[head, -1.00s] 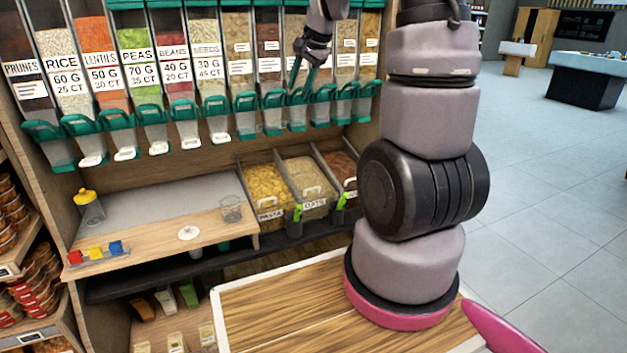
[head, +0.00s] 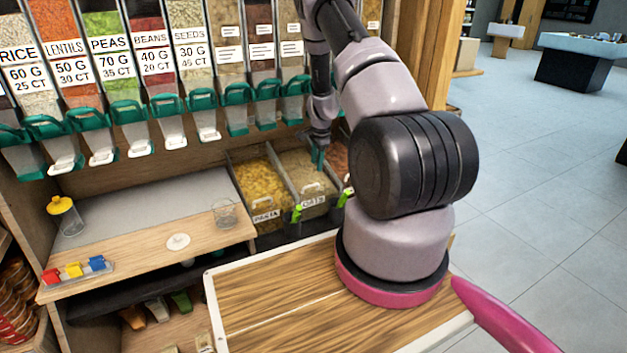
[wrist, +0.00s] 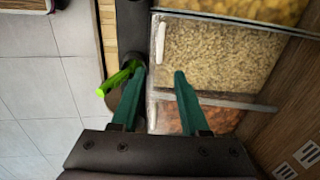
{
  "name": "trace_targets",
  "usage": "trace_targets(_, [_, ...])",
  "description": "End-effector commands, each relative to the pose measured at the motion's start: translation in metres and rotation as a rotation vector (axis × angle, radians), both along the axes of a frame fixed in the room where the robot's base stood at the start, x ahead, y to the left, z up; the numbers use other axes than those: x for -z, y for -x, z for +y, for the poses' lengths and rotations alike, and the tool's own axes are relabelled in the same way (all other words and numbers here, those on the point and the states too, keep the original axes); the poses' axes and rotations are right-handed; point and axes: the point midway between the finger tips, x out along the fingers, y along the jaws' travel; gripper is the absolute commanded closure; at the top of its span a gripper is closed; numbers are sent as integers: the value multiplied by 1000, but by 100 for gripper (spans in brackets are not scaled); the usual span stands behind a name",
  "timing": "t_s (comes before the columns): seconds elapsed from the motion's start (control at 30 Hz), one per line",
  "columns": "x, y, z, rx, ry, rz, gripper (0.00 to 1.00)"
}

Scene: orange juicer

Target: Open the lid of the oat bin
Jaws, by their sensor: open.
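The oat bin (head: 306,182) stands in the row of low bins in the head view, with an "OATS" label and a pale handle at its front. Its clear lid lies flat over the oats. In the wrist view the oat bin (wrist: 215,60) fills the upper middle, and its white handle (wrist: 160,42) shows at its left edge. My gripper (head: 319,160) is above the right part of the oat bin in the head view. In the wrist view my gripper (wrist: 162,75) is open and empty, its green fingers apart near the bin's front edge.
The pasta bin (head: 262,190) is left of the oat bin; a bin with reddish contents (wrist: 180,118) is on its other side. A green scoop handle (wrist: 118,80) is close to my left finger. Dispensers (head: 205,110) hang above.

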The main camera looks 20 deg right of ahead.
Motion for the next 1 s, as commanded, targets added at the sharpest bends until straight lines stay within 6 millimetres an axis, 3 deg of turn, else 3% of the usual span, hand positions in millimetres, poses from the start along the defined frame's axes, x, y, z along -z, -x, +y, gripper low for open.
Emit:
trace_targets(0.3, [58,-10,0,-1,-1,2,55])
trace_targets(0.5, [86,-16,1,-2,-1,1,55])
trace_targets(0.93, [97,-19,1,-2,-1,0,55])
trace_targets(0.97, [97,-19,1,-2,-1,0,59])
trace_targets(1.0, [97,-19,1,-2,-1,0,74])
